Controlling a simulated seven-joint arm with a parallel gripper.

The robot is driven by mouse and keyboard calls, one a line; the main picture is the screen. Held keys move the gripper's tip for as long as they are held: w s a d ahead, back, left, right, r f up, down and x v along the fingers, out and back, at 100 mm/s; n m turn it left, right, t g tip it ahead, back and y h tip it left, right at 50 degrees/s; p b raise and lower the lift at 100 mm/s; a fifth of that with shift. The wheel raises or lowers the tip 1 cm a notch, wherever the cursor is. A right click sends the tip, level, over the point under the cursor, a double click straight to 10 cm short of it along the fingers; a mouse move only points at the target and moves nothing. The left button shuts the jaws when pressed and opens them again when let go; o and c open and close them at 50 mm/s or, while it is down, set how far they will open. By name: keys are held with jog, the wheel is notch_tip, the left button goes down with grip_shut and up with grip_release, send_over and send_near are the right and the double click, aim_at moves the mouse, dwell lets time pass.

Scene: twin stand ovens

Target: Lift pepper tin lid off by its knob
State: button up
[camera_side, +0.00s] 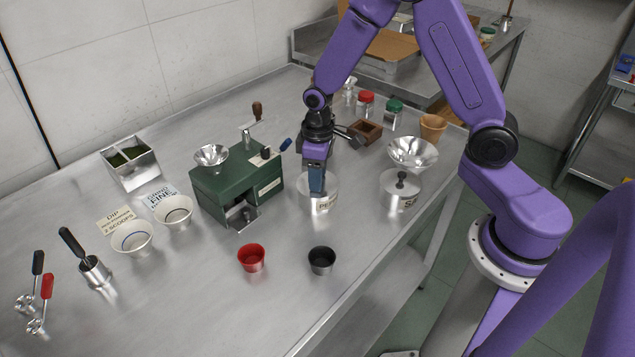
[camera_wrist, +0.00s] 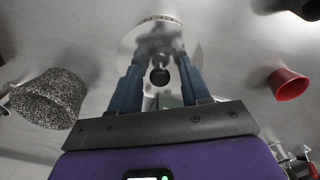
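The pepper tin (camera_side: 326,206) is a round shiny metal tin, its label partly readable as "PE", standing on the steel table in the side view. My gripper (camera_side: 317,190) points down over it and hides its knob there. In the wrist view, the lid (camera_wrist: 160,38) lies beyond the fingertips, with its dark round knob (camera_wrist: 160,76) between the two blue fingers of my gripper (camera_wrist: 160,68). The fingers are apart, with a visible gap on each side of the knob. Exact fingertip height against the knob is hard to tell.
A similar tin with a dark knob (camera_side: 401,180) stands to the right, a metal funnel bowl (camera_side: 413,152) behind it. A green grinder (camera_side: 237,188) is close on the left. Red (camera_side: 251,258) and black (camera_side: 321,260) cups stand in front; the table's front middle is clear.

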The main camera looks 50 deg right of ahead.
jog(key=shift+s+f, duration=0.1)
dwell(0.3)
grip_shut()
jog(key=shift+r, duration=0.25)
jog(key=shift+r, duration=0.15)
jog(key=shift+r, duration=1.45)
